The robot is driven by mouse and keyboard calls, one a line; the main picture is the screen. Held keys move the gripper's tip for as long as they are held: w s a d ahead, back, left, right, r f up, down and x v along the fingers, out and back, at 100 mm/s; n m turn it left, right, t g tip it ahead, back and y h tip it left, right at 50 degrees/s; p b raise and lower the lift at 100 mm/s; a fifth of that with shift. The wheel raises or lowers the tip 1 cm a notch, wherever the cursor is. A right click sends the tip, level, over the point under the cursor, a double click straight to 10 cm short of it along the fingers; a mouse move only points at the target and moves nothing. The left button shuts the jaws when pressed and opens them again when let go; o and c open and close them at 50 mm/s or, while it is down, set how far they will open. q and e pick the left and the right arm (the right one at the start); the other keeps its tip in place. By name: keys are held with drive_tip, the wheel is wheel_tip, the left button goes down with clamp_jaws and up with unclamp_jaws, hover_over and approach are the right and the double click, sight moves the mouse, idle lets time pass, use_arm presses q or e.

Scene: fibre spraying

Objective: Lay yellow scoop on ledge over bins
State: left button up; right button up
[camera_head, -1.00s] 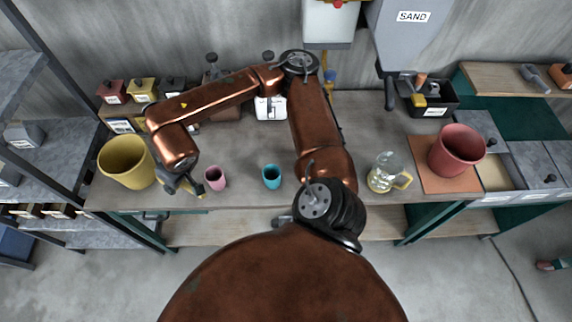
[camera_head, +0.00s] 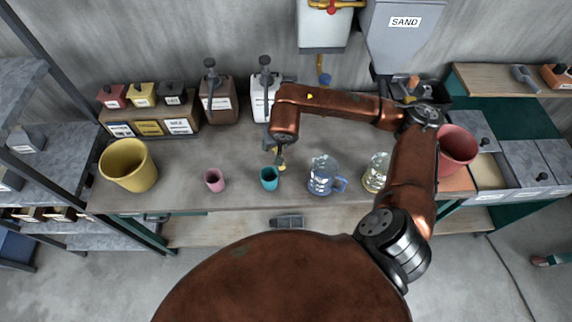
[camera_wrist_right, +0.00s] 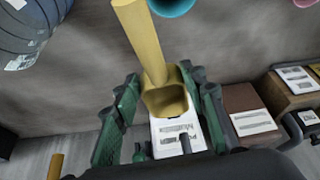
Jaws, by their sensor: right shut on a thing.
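The yellow scoop (camera_wrist_right: 163,100) is between the green fingers of my right gripper (camera_wrist_right: 160,80), which is shut on it. Its long handle points toward the top of the right wrist view. In the head view my right gripper (camera_head: 279,150) is above the table, just behind the teal cup (camera_head: 269,178); only a little yellow of the scoop shows there. The wooden ledge (camera_head: 495,78) is at the far right, behind and above the grey bins (camera_head: 524,160). One bin (camera_head: 488,172) is open and holds pale material. My left gripper is not in view.
A blue-tinted jug (camera_head: 322,176), a clear jug (camera_head: 376,172) and a large red pot (camera_head: 457,146) stand between my right gripper and the bins. A grey scoop (camera_head: 525,77) and an orange box (camera_head: 557,77) are on the ledge. The ledge's left part is bare.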

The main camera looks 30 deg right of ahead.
drive_tip(key=d+f, duration=0.1)
drive_tip(key=f, duration=0.1)
drive_tip(key=d+f+m+p, duration=0.1)
drive_tip(key=d+f, duration=0.1)
drive_tip(key=f, duration=0.1)
drive_tip(key=d+f+m+h, duration=0.1)
drive_tip(key=d+f, duration=0.1)
drive_tip(key=f, duration=0.1)
drive_tip(key=shift+s+d+p, duration=0.2)
drive_tip(key=shift+s+p, duration=0.1)
wheel_tip(320, 180, down, 4)
drive_tip(key=shift+f+p, duration=0.2)
drive_tip(key=shift+p, duration=0.1)
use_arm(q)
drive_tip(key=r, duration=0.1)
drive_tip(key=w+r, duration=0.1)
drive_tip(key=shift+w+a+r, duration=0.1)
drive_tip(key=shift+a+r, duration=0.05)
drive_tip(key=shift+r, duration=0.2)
use_arm(e)
drive_tip(key=shift+f+b, duration=0.25)
drive_tip(key=shift+b, duration=0.05)
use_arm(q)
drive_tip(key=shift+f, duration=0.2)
use_arm(e)
drive_tip(key=o, duration=1.2)
